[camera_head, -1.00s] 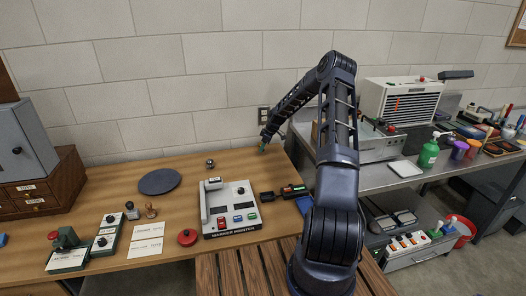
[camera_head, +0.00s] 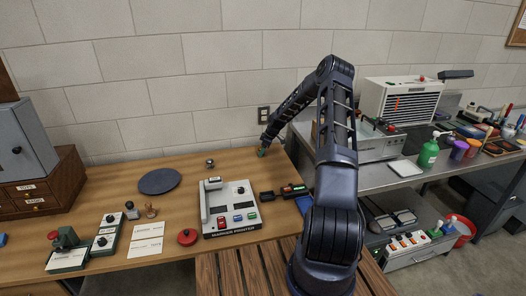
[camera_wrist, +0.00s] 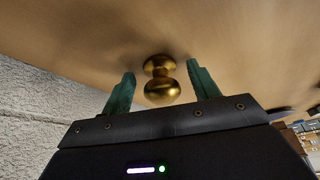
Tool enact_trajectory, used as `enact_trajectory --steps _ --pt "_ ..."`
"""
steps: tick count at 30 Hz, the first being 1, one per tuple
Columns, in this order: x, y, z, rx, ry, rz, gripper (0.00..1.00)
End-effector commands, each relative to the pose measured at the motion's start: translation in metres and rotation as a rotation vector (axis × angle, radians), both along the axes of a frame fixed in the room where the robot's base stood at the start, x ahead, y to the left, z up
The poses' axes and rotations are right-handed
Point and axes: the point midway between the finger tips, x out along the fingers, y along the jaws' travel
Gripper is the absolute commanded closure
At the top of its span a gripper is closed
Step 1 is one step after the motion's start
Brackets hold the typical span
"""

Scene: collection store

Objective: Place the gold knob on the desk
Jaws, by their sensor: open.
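The gold knob (camera_wrist: 161,82) shows in the wrist view between the two green fingers of my gripper (camera_wrist: 160,70). The fingers are open, with a gap on each side of the knob. One end of the knob appears to rest against the wooden desk top (camera_wrist: 225,25). In the head view my gripper (camera_head: 262,152) is low at the back right of the desk (camera_head: 120,205), near the wall. The gold knob cannot be made out there.
A small metallic round object (camera_head: 210,163) stands left of my gripper, beside a dark round mat (camera_head: 159,181). The marker printer (camera_head: 230,207) is in front. A metal bench (camera_head: 385,177) adjoins on the right. The block wall (camera_head: 200,90) is close behind.

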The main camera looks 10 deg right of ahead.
Motion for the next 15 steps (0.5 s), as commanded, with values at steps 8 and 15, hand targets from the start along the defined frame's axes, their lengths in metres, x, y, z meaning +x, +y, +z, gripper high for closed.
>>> enact_trajectory --steps 8,15 --pt "-0.004 -0.01 0.028 0.0 -0.002 -0.001 0.4" --pt "-0.012 -0.026 0.072 -0.001 -0.002 -0.001 0.4"
